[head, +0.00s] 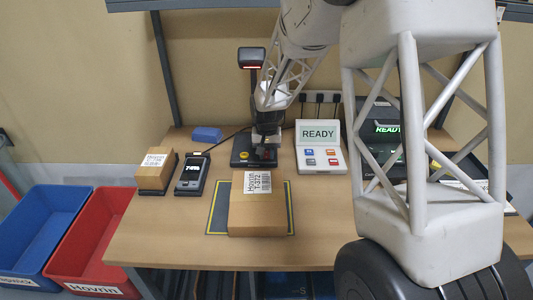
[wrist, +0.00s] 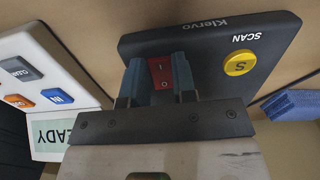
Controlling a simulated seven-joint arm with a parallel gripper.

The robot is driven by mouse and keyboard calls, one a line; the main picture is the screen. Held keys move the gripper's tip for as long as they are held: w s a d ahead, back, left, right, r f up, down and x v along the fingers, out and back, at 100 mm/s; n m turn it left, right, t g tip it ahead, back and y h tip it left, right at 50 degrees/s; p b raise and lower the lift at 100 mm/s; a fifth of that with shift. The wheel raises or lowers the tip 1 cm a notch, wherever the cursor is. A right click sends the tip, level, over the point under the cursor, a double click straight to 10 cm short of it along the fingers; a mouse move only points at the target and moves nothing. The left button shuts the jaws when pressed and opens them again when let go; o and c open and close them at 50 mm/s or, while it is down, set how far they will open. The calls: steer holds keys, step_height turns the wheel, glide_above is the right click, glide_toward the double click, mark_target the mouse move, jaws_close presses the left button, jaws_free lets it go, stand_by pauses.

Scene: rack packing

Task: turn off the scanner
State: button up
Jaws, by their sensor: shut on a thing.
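The scanner is a dark stand at the back middle of the table, with its base (head: 238,152) on the table and a head (head: 251,60) with a red-lit strip on top. In the wrist view, its base (wrist: 215,58) reads Klervo and carries a round yellow SCAN button (wrist: 239,63). A red rocker switch (wrist: 161,73) marked I and O shows beside the button. My gripper (head: 265,152) is low over the right part of the base. In the wrist view, my gripper's fingers (wrist: 160,84) are on either side of the switch, closed on it.
A brown box (head: 256,215) labelled T-372 lies on a dark mat (head: 216,210) in front. A READY keypad (head: 319,160) stands right; a handheld device (head: 191,175), small box (head: 155,178) and blue block (head: 206,134) lie left.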

steer(key=shift+w, duration=0.1)
steer(key=shift+w+r+g, duration=0.1)
steer(key=shift+w+g, duration=0.05)
steer(key=shift+g, duration=0.6)
steer(key=shift+w+r+g, duration=0.1)
steer(key=shift+g, duration=0.65)
steer(key=o, duration=0.9)
steer(key=shift+r, duration=0.1)
